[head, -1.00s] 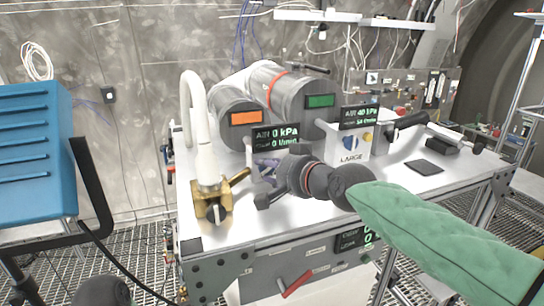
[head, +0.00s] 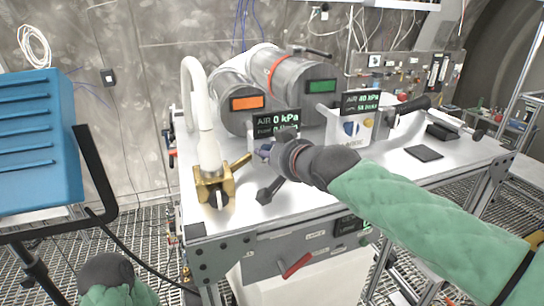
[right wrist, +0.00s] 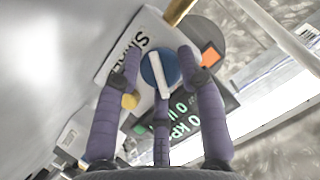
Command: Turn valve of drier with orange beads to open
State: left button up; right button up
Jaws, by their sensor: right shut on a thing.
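The drier with the orange window (head: 247,103) is the left grey cylinder on the bench. In front of it is a display reading AIR 0 kPa (head: 277,123). A small panel carries the blue round valve knob with a white bar (right wrist: 160,72); its lettering is partly covered. My right gripper (head: 266,152) is at that panel in the head view. In the right wrist view its purple fingers (right wrist: 160,90) are shut around the blue knob. My left arm's dark joint shows at the lower left of the head view; no left fingers show.
A drier with a green window (head: 322,86) stands to the right, with a white box with a blue knob (head: 350,128) before it. A brass valve with white hose (head: 215,188) stands close left of my right gripper. A blue cabinet (head: 38,140) is at the left.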

jog(key=shift+a+f, duration=0.2)
jog(key=shift+f, duration=0.5)
jog(key=o, duration=1)
jog(key=shift+c, duration=0.2)
jog(key=shift+o, duration=0.8)
jog(key=shift+r, duration=0.4)
jog(key=v, duration=1.1)
jog(key=shift+s+d+r, duration=0.15)
jog(key=shift+s, duration=0.25)
jog(key=shift+d, duration=0.15)
